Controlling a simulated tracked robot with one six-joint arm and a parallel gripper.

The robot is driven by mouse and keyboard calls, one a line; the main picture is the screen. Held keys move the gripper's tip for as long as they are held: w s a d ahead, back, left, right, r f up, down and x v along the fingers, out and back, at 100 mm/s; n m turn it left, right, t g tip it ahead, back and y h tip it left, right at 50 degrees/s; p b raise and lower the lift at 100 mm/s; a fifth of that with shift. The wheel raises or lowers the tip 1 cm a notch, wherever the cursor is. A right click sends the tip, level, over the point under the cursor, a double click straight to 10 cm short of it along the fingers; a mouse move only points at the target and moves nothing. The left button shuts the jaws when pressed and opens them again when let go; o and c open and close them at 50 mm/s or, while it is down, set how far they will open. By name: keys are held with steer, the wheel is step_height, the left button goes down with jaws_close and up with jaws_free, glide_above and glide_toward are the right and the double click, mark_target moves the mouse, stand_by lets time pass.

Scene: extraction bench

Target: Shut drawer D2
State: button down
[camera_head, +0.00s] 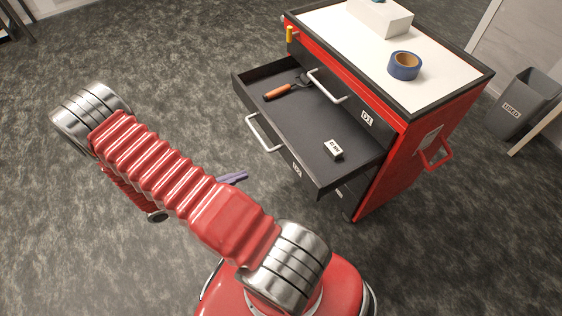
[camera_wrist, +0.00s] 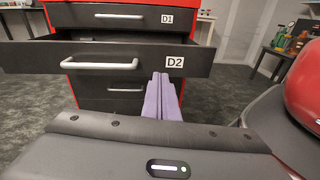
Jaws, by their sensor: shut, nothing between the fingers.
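Drawer D2 (camera_head: 270,145) is a dark drawer pulled well out of the red cabinet (camera_head: 412,170). Its front, with a silver handle and a D2 label, also shows in the wrist view (camera_wrist: 215,60). An orange-handled tool (camera_head: 285,90) and a small white-labelled dark block (camera_head: 333,149) lie inside it. My gripper (camera_head: 233,178) has purple fingers, shut and empty, in front of the drawer. In the wrist view the fingertips (camera_wrist: 161,80) overlap the lower edge of the D2 front, below and left of the label. I cannot tell whether they touch it.
Drawer D1 (camera_wrist: 120,18) above is shut. A blue tape roll (camera_head: 405,65) and a white box (camera_head: 380,15) sit on the cabinet's white top. A grey bin (camera_head: 525,105) stands at the right. The floor left of the cabinet is clear.

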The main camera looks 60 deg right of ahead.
steer(key=f, duration=0.1)
steer(key=f+n+h, duration=0.1)
steer(key=s+d+f, duration=0.1)
steer(key=shift+f+n, duration=0.15)
steer(key=shift+n, duration=0.15)
steer(key=shift+s+d, duration=0.1)
steer(key=shift+d, duration=0.05)
glide_toward(289, 159)
steer(key=x, duration=0.5)
steer(key=shift+s, duration=0.15)
steer(key=shift+s+d, duration=0.3)
steer(key=shift+d, duration=0.35)
